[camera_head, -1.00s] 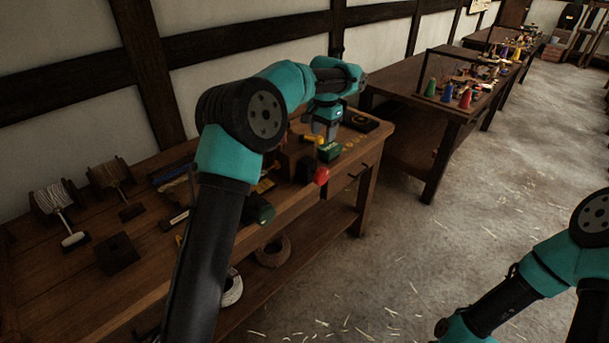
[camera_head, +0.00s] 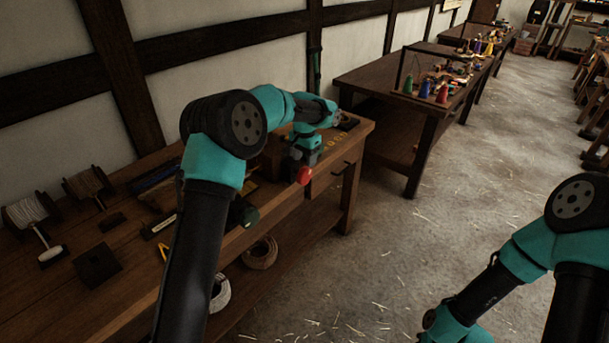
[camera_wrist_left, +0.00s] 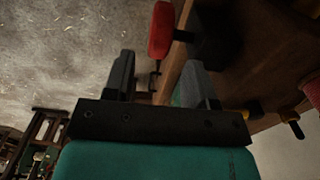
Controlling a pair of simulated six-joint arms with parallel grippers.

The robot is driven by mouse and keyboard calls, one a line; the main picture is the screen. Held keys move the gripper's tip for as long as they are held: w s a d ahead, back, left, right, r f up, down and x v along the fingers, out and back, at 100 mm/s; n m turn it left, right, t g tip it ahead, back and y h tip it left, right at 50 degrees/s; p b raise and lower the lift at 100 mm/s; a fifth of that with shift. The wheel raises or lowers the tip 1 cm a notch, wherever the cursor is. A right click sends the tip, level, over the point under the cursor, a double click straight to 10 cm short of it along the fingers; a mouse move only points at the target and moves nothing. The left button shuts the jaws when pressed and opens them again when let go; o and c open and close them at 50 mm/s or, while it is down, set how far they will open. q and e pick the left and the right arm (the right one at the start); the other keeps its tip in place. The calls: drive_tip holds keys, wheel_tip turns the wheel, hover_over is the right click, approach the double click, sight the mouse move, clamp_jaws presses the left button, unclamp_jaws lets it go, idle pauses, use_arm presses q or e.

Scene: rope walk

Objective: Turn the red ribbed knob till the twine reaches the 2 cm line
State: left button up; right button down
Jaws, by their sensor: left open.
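The red knob (camera_head: 304,175) sticks out at the front edge of the workbench, just below my left gripper (camera_head: 303,158) in the head view. In the left wrist view the red knob (camera_wrist_left: 160,30) lies beyond the fingertips, on a dark mount at the bench edge. My left gripper (camera_wrist_left: 160,75) is open, with nothing seen held between its fingers. Its ribs are too small to make out. I cannot make out the twine or the 2 cm line. My right arm is at the lower right of the head view, its gripper out of frame.
A dark green knob (camera_head: 246,214) sits along the same bench front. Twine spools (camera_head: 27,213) and a dark block (camera_head: 97,264) stand on the bench (camera_head: 60,307) at left. Coils (camera_head: 260,252) lie on its lower shelf.

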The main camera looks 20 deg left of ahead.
sight(305, 168)
use_arm(q)
wheel_tip(305, 168, down, 7)
drive_tip(key=shift+f, duration=0.2)
idle(0.3)
drive_tip(key=c, duration=0.9)
